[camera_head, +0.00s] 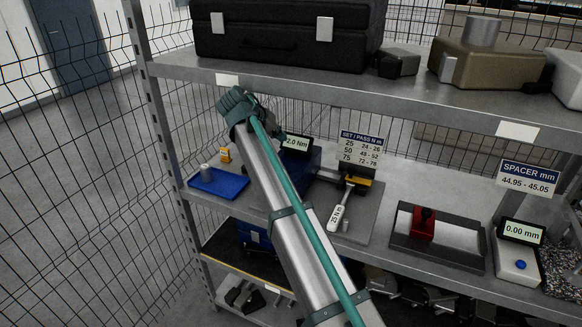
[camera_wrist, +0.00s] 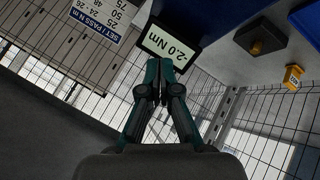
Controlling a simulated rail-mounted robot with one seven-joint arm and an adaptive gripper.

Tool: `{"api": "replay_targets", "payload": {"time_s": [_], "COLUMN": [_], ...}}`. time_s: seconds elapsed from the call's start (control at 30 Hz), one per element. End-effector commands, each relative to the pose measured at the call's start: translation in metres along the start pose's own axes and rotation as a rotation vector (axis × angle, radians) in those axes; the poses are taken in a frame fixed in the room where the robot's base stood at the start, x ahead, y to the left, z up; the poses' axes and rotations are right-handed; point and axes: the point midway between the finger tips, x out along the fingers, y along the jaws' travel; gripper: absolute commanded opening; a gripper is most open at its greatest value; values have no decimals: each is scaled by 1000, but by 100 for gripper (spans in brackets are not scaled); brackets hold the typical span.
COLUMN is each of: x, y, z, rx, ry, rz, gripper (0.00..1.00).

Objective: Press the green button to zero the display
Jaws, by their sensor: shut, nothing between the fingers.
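The display (camera_wrist: 171,45) also shows in the wrist view, tilted and close. My gripper (camera_wrist: 160,66) is shut and empty, with its fingertips just below the display's edge in that picture. I cannot tell whether they touch anything. In the head view my arm covers part of the tester. I see no green button in either view. A second display (camera_head: 522,232) reads 0.00 mm, on a grey unit with a blue button (camera_head: 520,264).
A torque wrench (camera_head: 340,210) lies right of the tester, below a SET/PASS sign (camera_head: 360,148). A blue tray (camera_head: 217,182) and a small yellow block (camera_head: 225,155) lie left. A red fixture (camera_head: 423,224) stands right. The upper shelf holds a black case (camera_head: 270,45).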

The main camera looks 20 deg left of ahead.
Motion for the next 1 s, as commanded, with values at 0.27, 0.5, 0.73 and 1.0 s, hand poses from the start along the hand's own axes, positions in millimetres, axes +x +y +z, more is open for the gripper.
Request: {"api": "replay_targets", "payload": {"time_s": [0.27, 0.5, 0.73, 1.0], "x": [-1, 1, 12, 35], "y": [0, -1, -9, -26], "z": [-1, 1, 9, 26], "rx": [0, 0, 0, -1], "ry": [-1, 0, 0, -1], "rz": [0, 0, 0, 0], "gripper": [0, 0, 0, 0]}}
